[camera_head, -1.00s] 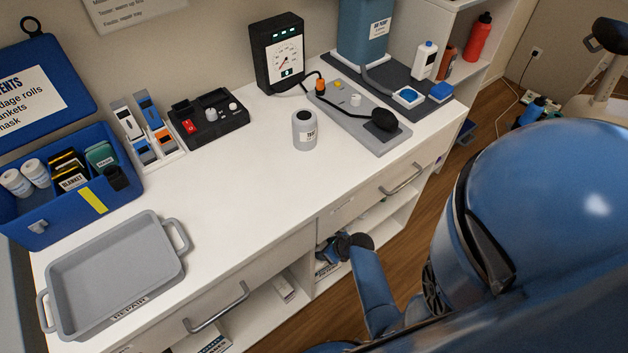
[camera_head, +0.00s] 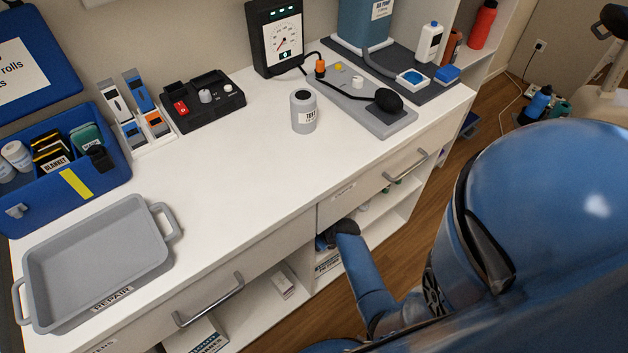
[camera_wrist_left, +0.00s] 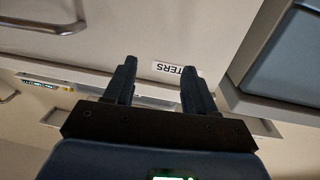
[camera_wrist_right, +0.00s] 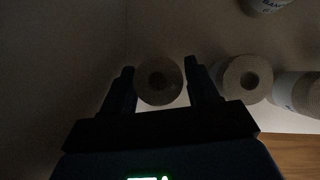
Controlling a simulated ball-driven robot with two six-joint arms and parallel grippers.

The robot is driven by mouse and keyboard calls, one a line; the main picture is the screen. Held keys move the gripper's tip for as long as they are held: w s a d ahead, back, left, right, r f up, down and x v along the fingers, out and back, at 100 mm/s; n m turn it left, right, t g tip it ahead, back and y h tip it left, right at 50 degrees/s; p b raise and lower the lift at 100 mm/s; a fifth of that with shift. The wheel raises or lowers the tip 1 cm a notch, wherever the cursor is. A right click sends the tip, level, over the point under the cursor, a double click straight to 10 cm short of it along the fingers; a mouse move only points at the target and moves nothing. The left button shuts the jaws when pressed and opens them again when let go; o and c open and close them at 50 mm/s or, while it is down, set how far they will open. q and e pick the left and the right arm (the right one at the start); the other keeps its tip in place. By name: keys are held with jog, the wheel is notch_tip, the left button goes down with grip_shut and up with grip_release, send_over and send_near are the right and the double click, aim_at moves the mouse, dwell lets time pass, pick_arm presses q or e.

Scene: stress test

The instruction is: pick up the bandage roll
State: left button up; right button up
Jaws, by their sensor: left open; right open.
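Several bandage rolls show end-on, with round core holes, in the dim right wrist view. One bandage roll (camera_wrist_right: 159,80) is between the fingertips of my right gripper (camera_wrist_right: 160,76), which is open; I cannot tell if they touch it. Two more rolls (camera_wrist_right: 246,79) (camera_wrist_right: 297,93) lie to the right, and a labelled one (camera_wrist_right: 265,5) is at the top. In the head view my right arm reaches into the shelf under the counter, and its gripper is hidden. My left gripper (camera_wrist_left: 157,82) is open and empty before a white drawer front (camera_wrist_left: 130,40). White rolls (camera_head: 17,156) also lie in the blue box (camera_head: 72,187).
A grey repair tray (camera_head: 95,255) stands on the white counter (camera_head: 225,170) at left. A grey jar (camera_head: 303,112), a black switch box (camera_head: 203,100) and a gauge unit (camera_head: 274,40) stand farther back. The shelf's edges surround my right forearm.

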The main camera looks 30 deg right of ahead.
jog(key=shift+w+f, duration=0.15)
jog(key=shift+f, duration=0.1)
jog(key=c, duration=0.7)
jog(key=shift+r+p, duration=0.25)
jog(key=shift+p, duration=0.1)
